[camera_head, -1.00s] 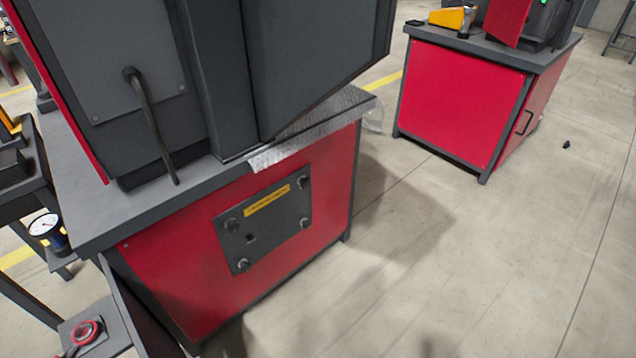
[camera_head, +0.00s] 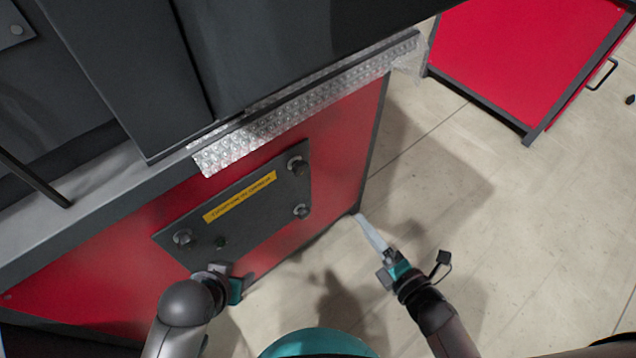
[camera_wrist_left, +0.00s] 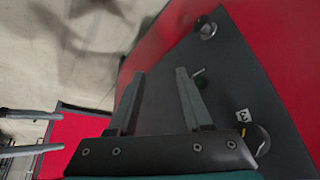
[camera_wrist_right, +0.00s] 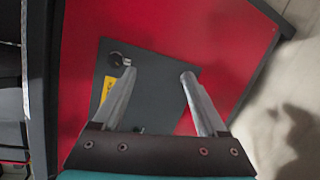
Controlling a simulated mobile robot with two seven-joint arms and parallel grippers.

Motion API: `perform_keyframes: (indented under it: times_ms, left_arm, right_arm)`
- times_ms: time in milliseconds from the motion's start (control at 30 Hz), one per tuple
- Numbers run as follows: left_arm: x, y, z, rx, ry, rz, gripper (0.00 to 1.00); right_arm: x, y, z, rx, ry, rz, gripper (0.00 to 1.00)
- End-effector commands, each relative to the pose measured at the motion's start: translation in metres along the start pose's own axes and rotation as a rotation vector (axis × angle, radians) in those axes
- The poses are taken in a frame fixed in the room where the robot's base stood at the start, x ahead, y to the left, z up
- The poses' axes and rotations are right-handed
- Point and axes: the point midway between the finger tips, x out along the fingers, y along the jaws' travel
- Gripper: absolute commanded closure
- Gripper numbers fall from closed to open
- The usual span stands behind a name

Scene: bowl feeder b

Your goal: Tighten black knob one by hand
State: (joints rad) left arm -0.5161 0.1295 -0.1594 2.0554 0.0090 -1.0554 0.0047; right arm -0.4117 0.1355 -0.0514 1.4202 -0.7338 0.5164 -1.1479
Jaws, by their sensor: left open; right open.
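A dark panel (camera_head: 262,218) on the red cabinet front carries knobs near its corners: upper right (camera_head: 298,167), lower right (camera_head: 302,211) and left (camera_head: 183,239). I cannot tell which is knob one. A small label (camera_wrist_left: 243,115), apparently a 3, sits beside one knob (camera_wrist_left: 258,138) in the left wrist view; another knob (camera_wrist_left: 206,28) shows there. My left gripper (camera_head: 236,280) is open and empty before the panel's lower edge, hiding its lower-left corner. My right gripper (camera_head: 368,230) is open and empty, right of the panel. The right wrist view shows a knob (camera_wrist_right: 117,59) beyond its left finger.
A yellow label (camera_head: 240,196) and a small green part (camera_head: 220,242) are on the panel. A metal tread-plate ledge (camera_head: 310,100) juts out above it. Another red cabinet (camera_head: 520,60) stands at the upper right. The floor (camera_head: 470,210) on the right is clear.

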Motion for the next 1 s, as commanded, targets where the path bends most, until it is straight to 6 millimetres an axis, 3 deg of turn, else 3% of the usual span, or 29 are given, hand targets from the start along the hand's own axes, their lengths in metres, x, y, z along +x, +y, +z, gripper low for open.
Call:
perform_keyframes:
  times_ms: [200,400,567,1000]
  left_arm:
    - [-0.041,0.005,-0.021,-0.005,0.060,0.010,0.50]
    - [-0.062,0.007,-0.027,-0.006,0.081,0.013,0.50]
    - [-0.062,0.010,-0.031,-0.004,0.112,0.022,0.50]
    - [-0.045,0.035,-0.055,0.001,0.342,0.087,0.50]
  right_arm:
    - [0.003,0.040,-0.013,-0.389,0.054,0.195,0.25]
    - [0.001,0.058,-0.019,-0.549,0.068,0.271,0.25]
    - [0.010,0.062,-0.021,-0.569,0.069,0.281,0.25]
    - [0.076,0.078,-0.030,-0.564,0.067,0.280,0.25]
